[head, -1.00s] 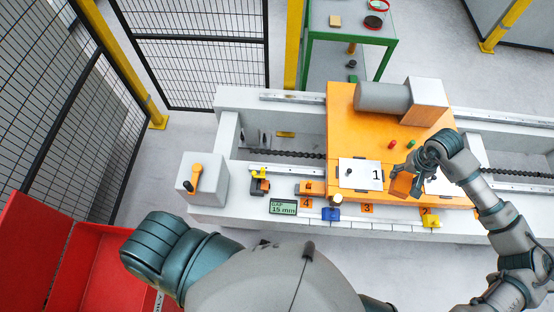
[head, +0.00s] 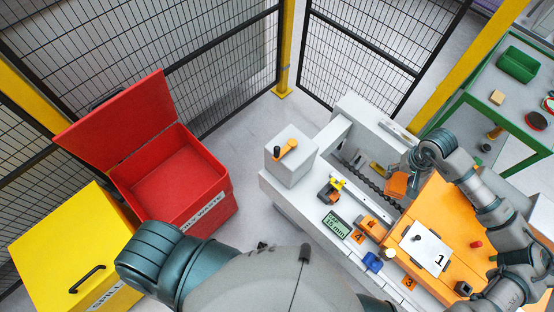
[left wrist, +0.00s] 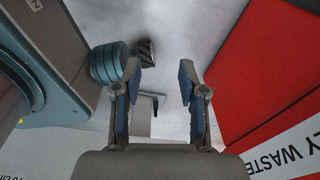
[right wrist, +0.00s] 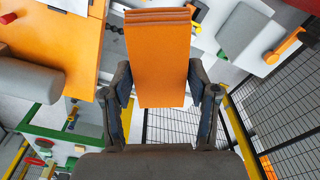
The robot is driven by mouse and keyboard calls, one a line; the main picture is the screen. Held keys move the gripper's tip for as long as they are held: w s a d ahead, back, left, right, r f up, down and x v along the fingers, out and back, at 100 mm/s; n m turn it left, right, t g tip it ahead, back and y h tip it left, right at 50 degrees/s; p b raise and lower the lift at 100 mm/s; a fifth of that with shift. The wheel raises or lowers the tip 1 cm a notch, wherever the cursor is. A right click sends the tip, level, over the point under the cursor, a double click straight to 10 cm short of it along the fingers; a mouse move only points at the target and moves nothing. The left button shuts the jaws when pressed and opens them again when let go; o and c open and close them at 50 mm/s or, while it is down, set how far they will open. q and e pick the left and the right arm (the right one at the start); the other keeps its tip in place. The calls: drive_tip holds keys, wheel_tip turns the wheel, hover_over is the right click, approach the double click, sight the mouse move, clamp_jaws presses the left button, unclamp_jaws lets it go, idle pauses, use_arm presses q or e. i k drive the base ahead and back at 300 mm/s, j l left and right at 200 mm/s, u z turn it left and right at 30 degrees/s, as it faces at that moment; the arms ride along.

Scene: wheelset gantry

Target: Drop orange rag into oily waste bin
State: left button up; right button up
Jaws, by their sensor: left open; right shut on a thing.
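The orange rag (right wrist: 160,60) is a folded block, held between the fingers of my right gripper (right wrist: 165,100) in the right wrist view. In the head view the rag (head: 397,185) hangs from my right gripper (head: 411,168) above the grey machine bed. The red oily waste bin (head: 222,212) stands at the left with its lid (head: 118,120) raised and its inside showing empty. My left gripper (left wrist: 163,85) is open and empty in the left wrist view, beside the red bin wall (left wrist: 270,70). The left gripper is hidden in the head view.
A yellow bin (head: 65,245) with a closed lid stands left of the red bin. Mesh fencing (head: 210,60) runs behind. A green table (head: 505,85) is at the right.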

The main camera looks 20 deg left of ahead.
sight(182, 200)
drive_tip(key=u, duration=2)
